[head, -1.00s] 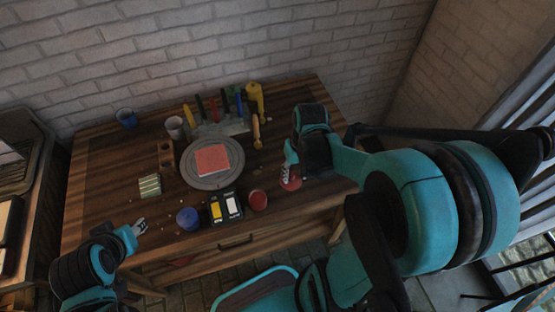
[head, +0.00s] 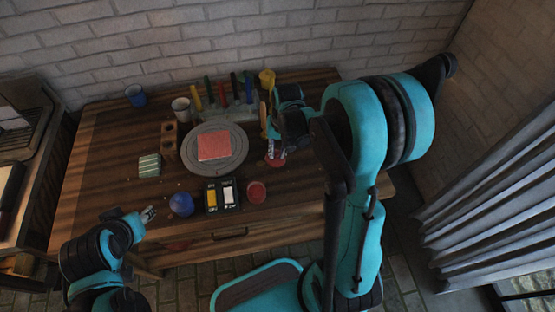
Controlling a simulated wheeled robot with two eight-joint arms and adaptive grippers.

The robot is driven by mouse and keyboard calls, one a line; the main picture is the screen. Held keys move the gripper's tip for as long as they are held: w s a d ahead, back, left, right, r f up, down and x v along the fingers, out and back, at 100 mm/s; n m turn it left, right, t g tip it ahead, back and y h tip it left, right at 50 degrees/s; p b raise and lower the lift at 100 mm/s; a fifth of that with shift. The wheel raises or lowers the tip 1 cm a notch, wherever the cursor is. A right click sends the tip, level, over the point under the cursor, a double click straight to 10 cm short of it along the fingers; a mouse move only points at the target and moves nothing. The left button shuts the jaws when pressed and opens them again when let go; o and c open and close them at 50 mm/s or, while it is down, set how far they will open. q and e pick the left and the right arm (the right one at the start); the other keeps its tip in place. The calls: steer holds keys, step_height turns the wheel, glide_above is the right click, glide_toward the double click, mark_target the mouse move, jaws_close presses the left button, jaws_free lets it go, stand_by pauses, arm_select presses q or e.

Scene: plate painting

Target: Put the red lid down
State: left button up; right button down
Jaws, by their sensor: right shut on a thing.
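The red lid (head: 275,161) is a small round piece at the right part of the table, to the right of the turntable. My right gripper (head: 277,153) is above it, shut on it, and hides part of it. I cannot tell whether the lid touches the table. A red pot (head: 256,192) stands below and left of the lid, near the front edge. My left gripper (head: 148,214) is at the table's front left edge, apart from everything; its fingers are too small to read.
A grey turntable (head: 194,156) bears a pink square plate (head: 213,146). A black paint case (head: 222,205) and a blue pot (head: 181,204) are at the front. A rack with several coloured tools (head: 225,108) stands behind. Bare wood (head: 118,150) shows at left.

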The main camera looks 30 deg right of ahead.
mark_target(278, 155)
step_height(278, 155, down, 4)
steer(key=shift+b, duration=1)
steer(key=shift+a+r, duration=0.1)
steer(key=c, duration=1)
jaws_free()
steer(key=shift+o, duration=0.2)
